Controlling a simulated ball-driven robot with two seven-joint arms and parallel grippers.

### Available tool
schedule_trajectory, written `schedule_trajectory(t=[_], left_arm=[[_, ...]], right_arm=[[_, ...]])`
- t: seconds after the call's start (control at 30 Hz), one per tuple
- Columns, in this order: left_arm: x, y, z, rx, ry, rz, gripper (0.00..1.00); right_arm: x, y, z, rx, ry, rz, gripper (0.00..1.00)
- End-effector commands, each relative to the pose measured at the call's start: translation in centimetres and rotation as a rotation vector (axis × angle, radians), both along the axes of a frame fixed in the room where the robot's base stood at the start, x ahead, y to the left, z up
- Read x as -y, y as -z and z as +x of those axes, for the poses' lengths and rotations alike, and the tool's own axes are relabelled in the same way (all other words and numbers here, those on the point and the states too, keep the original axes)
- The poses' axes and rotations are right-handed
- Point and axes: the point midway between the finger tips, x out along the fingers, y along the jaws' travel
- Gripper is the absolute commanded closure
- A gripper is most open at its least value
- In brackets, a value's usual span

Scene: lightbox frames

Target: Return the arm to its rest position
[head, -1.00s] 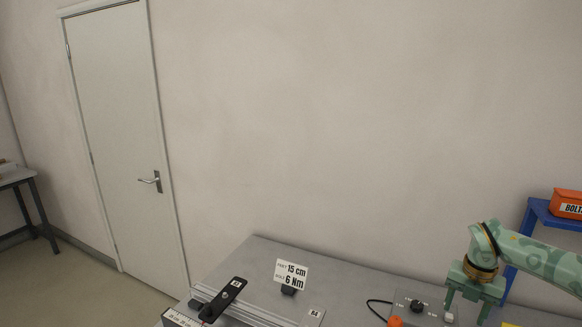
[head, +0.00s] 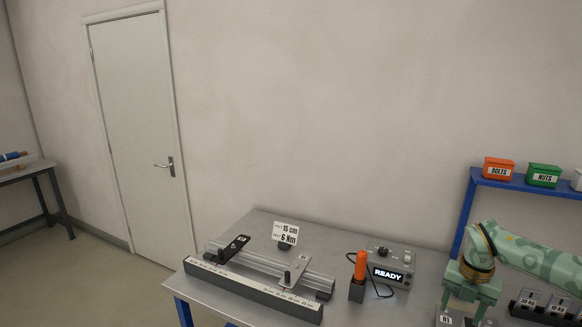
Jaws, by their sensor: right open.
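My right arm, pale green with a camouflage pattern, comes in from the right edge. My right gripper (head: 463,314) points down over the right part of the grey workbench (head: 330,248). Its jaws are open, and the lower fingertips are near the bottom of the picture. I see nothing held between them. A small plate marked R1 (head: 446,320) lies just left of the fingers. My left gripper is not in view.
A ruler fixture (head: 255,288) with a black lever stands on the bench, behind it a 15 cm, 6 Nm sign (head: 285,232). An orange-handled tool (head: 360,265) stands beside a box reading READY (head: 388,274). Bins stand on a blue shelf (head: 520,185). Labelled black bins (head: 545,306) sit right.

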Motion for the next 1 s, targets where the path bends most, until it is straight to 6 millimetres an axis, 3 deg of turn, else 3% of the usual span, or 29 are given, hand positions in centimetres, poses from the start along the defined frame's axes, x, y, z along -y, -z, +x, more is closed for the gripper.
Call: schedule_trajectory(t=[0.17,0.37,0.57,0.67,0.77,0.87,0.93,1.0], left_arm=[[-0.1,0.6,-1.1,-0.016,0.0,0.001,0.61],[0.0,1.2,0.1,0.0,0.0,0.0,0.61],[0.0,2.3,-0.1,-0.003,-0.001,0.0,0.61],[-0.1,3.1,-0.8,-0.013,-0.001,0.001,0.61],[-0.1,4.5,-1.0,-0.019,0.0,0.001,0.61],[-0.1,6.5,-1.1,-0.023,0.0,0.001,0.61],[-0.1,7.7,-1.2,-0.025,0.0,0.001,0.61],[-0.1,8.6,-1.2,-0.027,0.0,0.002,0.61]], right_arm=[[-2.3,2.1,0.3,0.012,-0.028,0.071,0.43],[-5.4,4.8,0.6,0.035,-0.053,0.179,0.43],[-10.6,9.1,0.8,0.083,-0.065,0.363,0.43],[-14.2,12.0,0.7,0.123,-0.046,0.497,0.43],[-18.8,16.3,0.3,0.186,0.033,0.682,0.43],[-23.1,23.0,-0.9,0.286,0.268,0.9,0.43],[-23.9,28.1,-2.4,0.353,0.511,0.98,0.43],[-23.3,32.7,-4.5,0.39,0.738,0.988,0.43]])
